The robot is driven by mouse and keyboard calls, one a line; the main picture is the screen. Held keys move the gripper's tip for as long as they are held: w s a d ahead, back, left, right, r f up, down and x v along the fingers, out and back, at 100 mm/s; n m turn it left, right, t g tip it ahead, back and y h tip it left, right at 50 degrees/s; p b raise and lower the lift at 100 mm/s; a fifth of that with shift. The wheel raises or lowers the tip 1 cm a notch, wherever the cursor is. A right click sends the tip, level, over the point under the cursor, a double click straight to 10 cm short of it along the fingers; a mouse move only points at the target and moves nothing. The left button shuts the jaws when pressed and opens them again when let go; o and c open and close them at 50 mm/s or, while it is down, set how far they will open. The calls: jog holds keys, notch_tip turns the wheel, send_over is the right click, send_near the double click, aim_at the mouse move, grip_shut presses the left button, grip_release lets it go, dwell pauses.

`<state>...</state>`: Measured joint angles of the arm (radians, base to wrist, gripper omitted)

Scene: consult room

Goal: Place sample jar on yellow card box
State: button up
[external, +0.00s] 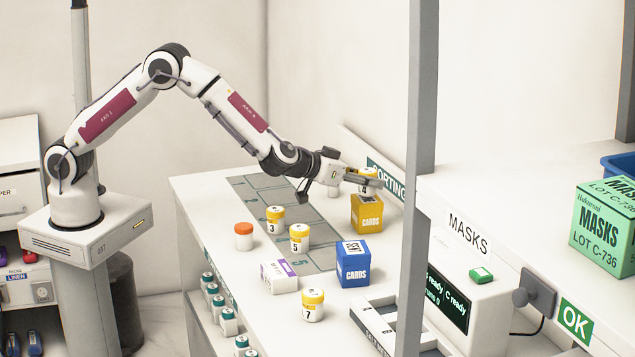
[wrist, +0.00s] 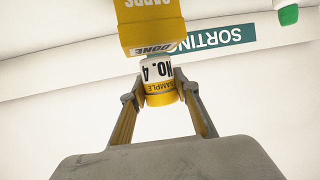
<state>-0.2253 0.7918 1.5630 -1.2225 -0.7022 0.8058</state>
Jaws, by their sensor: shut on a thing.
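The sample jar marked No. 4 (wrist: 158,72) is white with a yellow lid and label. In the external view the jar (external: 368,173) is upright over the yellow card box (external: 367,215). My gripper (wrist: 160,97) is shut on the jar, one finger at each side near the lid. In the external view my gripper (external: 366,182) reaches in from the left. The yellow card box (wrist: 150,28), marked CARDS and DONE, shows upside down in the wrist view. The jar's base is at the box's top; I cannot tell whether they touch.
A blue card box (external: 352,263) stands nearer the camera. Yellow-lidded jars 3 (external: 275,218), 5 (external: 299,238) and 7 (external: 313,306), an orange-lidded jar (external: 243,236) and a white-purple carton (external: 279,277) stand on the counter. A sorting sign (external: 386,181) is behind the yellow box.

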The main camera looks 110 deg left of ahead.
jog(key=shift+f, duration=0.45)
jog(key=shift+f, duration=0.15)
jog(key=o, duration=1.1)
jog(key=shift+r, duration=0.2)
jog(key=v, duration=1.2)
